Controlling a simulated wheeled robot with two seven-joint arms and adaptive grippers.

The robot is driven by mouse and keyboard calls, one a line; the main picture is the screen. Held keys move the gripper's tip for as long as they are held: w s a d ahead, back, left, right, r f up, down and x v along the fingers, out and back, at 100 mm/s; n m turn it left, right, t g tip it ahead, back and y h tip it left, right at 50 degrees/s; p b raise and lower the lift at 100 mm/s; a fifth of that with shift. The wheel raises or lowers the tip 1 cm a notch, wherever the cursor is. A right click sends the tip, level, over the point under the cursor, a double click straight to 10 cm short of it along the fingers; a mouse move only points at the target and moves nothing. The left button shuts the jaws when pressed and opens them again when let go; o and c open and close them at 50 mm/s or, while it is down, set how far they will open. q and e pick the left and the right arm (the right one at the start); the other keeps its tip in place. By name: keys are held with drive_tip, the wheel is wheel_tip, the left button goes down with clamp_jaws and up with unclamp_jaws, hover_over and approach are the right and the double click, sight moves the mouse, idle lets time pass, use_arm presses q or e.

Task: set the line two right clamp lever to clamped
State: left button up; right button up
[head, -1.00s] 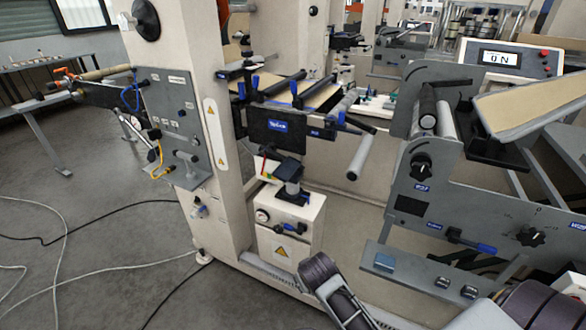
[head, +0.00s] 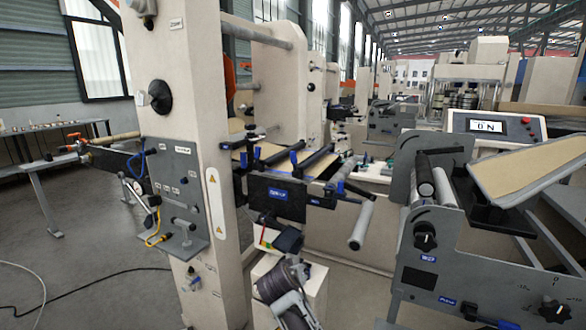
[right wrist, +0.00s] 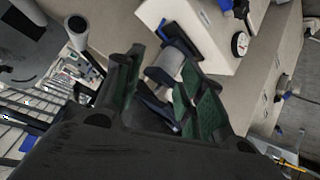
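Several blue levers stand on the dark splice table of the unwind stand in the head view: one at the left (head: 256,153), one in the middle (head: 293,158) and one at the front right (head: 340,187). I cannot tell which is the line two right clamp lever, or its setting. My right gripper (right wrist: 160,95) is open in the right wrist view, its green-padded fingers apart. A pale post (right wrist: 168,66) shows between them; contact is unclear. In the head view my right arm is low, below the table, and its fingertips are unclear. My left gripper is out of view.
A black front plate with a blue label (head: 275,203) and a grey roller (head: 361,222) are near the levers. A grey side panel (head: 440,280) stands at the right.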

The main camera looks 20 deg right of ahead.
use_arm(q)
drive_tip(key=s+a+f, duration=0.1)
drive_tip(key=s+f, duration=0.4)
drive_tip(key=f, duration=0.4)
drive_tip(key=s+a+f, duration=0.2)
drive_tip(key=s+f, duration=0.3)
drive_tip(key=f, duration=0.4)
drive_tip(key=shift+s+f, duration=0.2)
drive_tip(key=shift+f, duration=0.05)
use_arm(e)
drive_tip(key=w+r+m+t+h, duration=0.1)
drive_tip(key=w+r, duration=0.3)
drive_tip(key=r, duration=0.6)
drive_tip(key=w+r+m+t+h, duration=0.1)
drive_tip(key=w+r+h, duration=0.3)
drive_tip(key=r, duration=0.7)
drive_tip(key=w+r+m+t+h, duration=0.1)
drive_tip(key=w+r+m+h, duration=0.1)
drive_tip(key=w+r, duration=0.4)
wheel_tip(320, 180, up, 5)
drive_tip(key=shift+w+a+f+m, duration=0.15)
drive_tip(key=shift+a+f+m, duration=0.05)
drive_tip(key=shift+a+m, duration=0.25)
